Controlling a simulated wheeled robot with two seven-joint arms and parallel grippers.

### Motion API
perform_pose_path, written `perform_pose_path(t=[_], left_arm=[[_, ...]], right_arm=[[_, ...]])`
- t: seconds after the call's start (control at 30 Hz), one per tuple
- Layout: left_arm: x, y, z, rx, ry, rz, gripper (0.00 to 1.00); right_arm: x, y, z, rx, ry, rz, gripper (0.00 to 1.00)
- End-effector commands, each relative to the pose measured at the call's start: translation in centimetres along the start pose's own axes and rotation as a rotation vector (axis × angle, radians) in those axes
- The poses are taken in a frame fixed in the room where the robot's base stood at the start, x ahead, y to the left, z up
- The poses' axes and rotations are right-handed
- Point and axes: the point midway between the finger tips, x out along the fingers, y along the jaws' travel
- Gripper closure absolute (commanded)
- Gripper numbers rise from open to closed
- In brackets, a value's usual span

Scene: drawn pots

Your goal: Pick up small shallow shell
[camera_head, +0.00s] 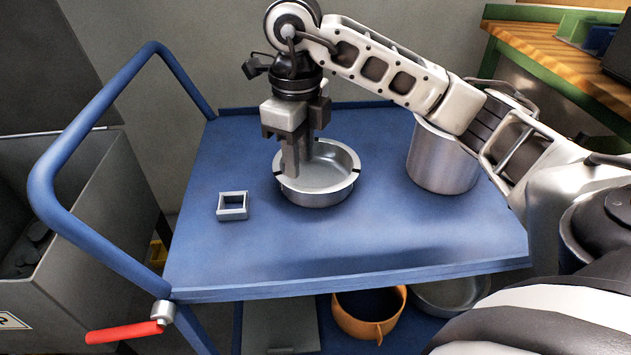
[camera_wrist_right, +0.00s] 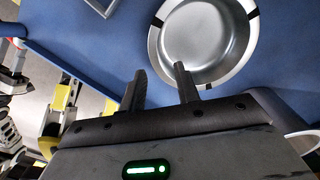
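The small shallow shell (camera_head: 338,184) is a round, low metal pan with dark marks on its rim, standing on the blue cart top. It also shows in the right wrist view (camera_wrist_right: 215,50). My right gripper (camera_head: 292,172) points down at the shell's left rim. In the wrist view its fingers (camera_wrist_right: 160,82) are apart, one overlapping the shell's rim and inside, the other over blue surface outside it. I see nothing clamped between them; contact with the rim cannot be told. My left gripper is not in view.
A small grey square frame (camera_head: 232,206) lies left of the shell. A tall metal pot (camera_head: 440,160) stands to the right, partly behind my arm. The blue cart top (camera_head: 400,240) is clear in front. An orange pot (camera_head: 368,315) and a metal pan (camera_head: 450,294) sit below.

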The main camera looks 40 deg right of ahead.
Motion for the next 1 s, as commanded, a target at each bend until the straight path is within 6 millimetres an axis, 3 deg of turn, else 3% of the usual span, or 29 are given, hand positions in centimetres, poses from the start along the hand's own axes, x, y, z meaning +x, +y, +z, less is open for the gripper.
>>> perform_pose_path(t=[0.03,0.33,0.6,0.9,0.93,1.0], left_arm=[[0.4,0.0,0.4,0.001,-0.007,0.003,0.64],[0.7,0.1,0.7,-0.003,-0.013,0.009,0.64],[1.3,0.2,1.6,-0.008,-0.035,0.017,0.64],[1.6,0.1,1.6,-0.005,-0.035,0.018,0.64],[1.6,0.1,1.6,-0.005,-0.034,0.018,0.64],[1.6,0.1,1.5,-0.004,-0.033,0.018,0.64]], right_arm=[[1.1,0.0,-0.1,0.001,0.003,0.001,0.68],[3.4,0.1,0.0,-0.001,0.0,0.002,0.68],[7.3,0.2,0.1,-0.001,0.001,0.002,0.68],[7.9,0.1,0.1,-0.001,-0.002,0.001,0.68],[7.9,0.1,0.1,-0.001,-0.002,0.001,0.71],[7.9,0.1,0.1,-0.001,-0.002,0.001,0.9]])
